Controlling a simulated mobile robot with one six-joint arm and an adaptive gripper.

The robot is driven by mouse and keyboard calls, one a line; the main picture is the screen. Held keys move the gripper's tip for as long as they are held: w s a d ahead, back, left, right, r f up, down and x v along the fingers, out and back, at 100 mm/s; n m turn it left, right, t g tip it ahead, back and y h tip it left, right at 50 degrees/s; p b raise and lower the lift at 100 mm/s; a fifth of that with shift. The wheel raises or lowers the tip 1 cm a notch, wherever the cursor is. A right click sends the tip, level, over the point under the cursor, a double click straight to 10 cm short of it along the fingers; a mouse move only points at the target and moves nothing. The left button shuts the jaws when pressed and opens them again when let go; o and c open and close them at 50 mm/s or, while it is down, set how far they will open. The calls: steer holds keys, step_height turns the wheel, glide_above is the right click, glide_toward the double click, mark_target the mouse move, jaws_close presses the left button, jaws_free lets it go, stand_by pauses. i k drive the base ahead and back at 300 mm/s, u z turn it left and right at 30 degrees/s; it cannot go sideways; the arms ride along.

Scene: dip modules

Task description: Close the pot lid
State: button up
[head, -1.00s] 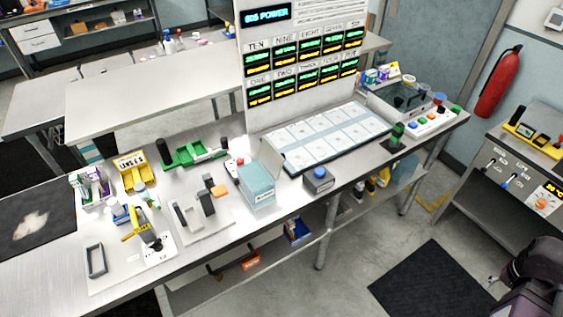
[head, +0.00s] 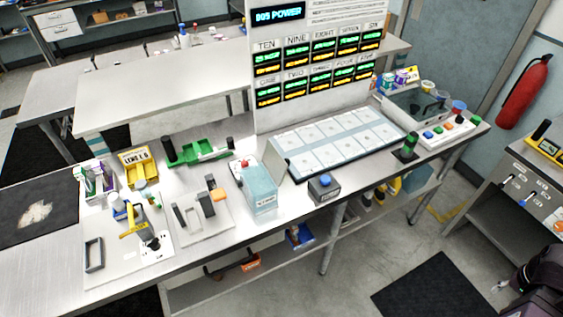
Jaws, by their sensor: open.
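A light blue box (head: 261,196) with a hinged grey lid (head: 274,158) stands near the front middle of the bench. Its lid stands up, open, at the box's right rear side. It is the only container here with a clearly raised lid; I cannot tell for sure that it is the pot. A dark shape at the lower right corner may be part of my arm. My gripper's fingers cannot be made out, and nothing of mine is at the box.
A small dark box with a blue button (head: 324,187) stands right of the box. A grey stand with an orange block (head: 217,194) is to its left. A panel of white tiles (head: 340,140) lies behind. A green-topped post (head: 410,146) stands further right. Bare bench lies along the front edge.

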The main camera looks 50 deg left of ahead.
mark_target(277, 165)
steer(key=i, duration=2.65)
steer(key=z, duration=0.2)
steer(key=k, duration=0.15)
steer(key=u, duration=2.7)
